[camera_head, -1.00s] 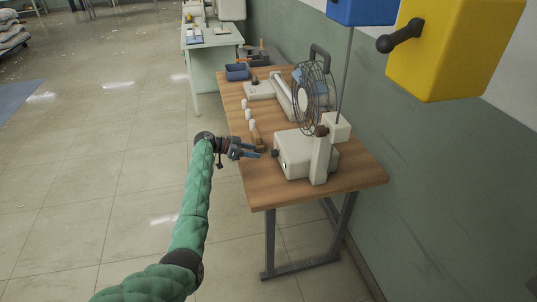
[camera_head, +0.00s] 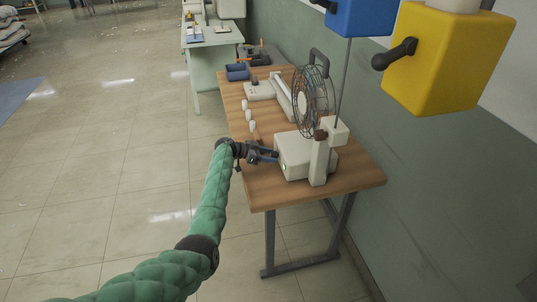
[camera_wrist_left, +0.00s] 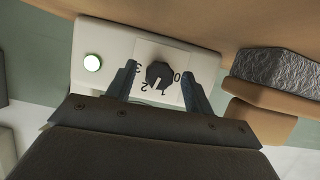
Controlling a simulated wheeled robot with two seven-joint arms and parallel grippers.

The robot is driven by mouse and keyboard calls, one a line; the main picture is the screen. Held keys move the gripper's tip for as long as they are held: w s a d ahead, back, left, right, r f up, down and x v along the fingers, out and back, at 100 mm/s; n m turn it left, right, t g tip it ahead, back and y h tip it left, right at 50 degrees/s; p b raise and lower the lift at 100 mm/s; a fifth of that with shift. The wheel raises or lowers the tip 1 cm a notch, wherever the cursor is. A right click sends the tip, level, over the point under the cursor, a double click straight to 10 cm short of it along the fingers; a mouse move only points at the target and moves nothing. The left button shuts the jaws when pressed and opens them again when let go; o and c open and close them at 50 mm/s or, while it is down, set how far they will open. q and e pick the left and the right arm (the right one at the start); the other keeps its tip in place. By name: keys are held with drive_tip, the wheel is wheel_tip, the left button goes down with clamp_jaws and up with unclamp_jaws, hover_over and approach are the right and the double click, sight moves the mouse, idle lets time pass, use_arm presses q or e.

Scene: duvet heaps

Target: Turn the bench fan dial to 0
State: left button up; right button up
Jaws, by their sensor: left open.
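The bench fan (camera_head: 312,92) with its round wire cage stands on the wooden bench, at or just behind a white box (camera_head: 303,143). The dial (camera_wrist_left: 159,74) is a black knob on the box's pale front face, seen in the left wrist view. The numbers 3, 2, 1 and 0 are around it, and its white mark seems to lie between 2 and 1. My left gripper (camera_head: 276,157) is at this face; in the wrist view its open fingers (camera_wrist_left: 159,78) stand on either side of the knob. Contact cannot be told. In the head view the gripper hides the dial.
A round pale green light (camera_wrist_left: 92,62) is left of the dial. Small white pieces (camera_head: 248,115) and a blue bin (camera_head: 237,72) are on the wooden bench (camera_head: 262,187). A yellow box (camera_head: 447,60) with a black handle hangs at the upper right.

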use_arm(q)
drive_tip(key=shift+d, duration=0.1)
drive_tip(key=c, duration=1)
drive_tip(key=shift+o, duration=0.2)
idle(0.4)
drive_tip(key=o, duration=1)
drive_tip(key=shift+c, duration=0.2)
